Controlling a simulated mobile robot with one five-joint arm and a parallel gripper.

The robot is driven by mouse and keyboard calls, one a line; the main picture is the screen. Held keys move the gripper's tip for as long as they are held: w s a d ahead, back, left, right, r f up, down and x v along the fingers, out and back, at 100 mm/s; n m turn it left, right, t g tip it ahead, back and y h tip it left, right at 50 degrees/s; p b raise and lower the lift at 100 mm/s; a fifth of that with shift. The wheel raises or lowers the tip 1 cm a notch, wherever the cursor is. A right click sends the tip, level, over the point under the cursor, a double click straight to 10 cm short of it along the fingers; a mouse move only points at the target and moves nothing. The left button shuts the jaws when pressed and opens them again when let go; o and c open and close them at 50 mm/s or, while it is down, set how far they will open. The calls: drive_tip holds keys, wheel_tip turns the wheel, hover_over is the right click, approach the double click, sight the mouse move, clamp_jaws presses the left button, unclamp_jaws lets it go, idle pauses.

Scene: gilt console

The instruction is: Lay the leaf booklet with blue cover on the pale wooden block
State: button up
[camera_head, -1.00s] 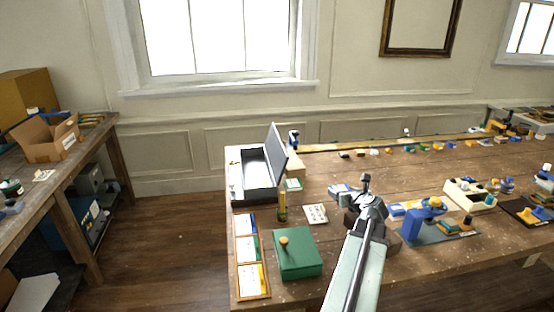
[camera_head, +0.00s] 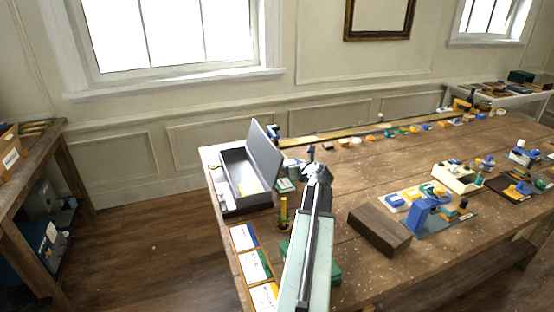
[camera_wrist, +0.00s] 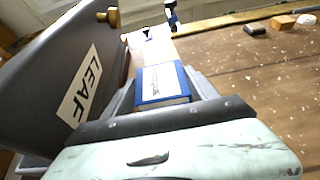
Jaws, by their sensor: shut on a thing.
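The blue-covered booklet (camera_wrist: 163,84) is in my gripper (camera_wrist: 160,90), between the two fingers in the wrist view. Its blue edge faces me and its pale printed face is up. My gripper also shows in the head view (camera_head: 316,165), above the table just right of the open grey box; the booklet cannot be made out there. The pale wooden block (camera_wrist: 153,48) appears beyond the booklet in the wrist view, beside the grey lid, partly hidden. The booklet seems apart from it.
The grey box (camera_head: 232,175) stands open, its raised lid (camera_wrist: 70,75) labelled LEAF close at my gripper's left. A green box (camera_head: 330,272) is partly behind my arm. A dark brown block (camera_head: 380,228) and a blue press (camera_head: 420,212) stand to the right.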

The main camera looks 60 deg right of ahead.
drive_tip(key=w+d, duration=0.2)
drive_tip(key=w, duration=0.1)
drive_tip(key=w+d, duration=0.2)
drive_tip(key=w, duration=0.1)
drive_tip(key=w+d, duration=0.3)
drive_tip(key=shift+w, duration=0.15)
drive_tip(key=f+b, duration=0.4)
drive_tip(key=shift+w+d, duration=0.2)
drive_tip(key=shift+w, duration=0.1)
drive_tip(key=shift+r, duration=0.25)
drive_tip(key=shift+f, duration=0.15)
drive_tip(key=o, duration=1.4)
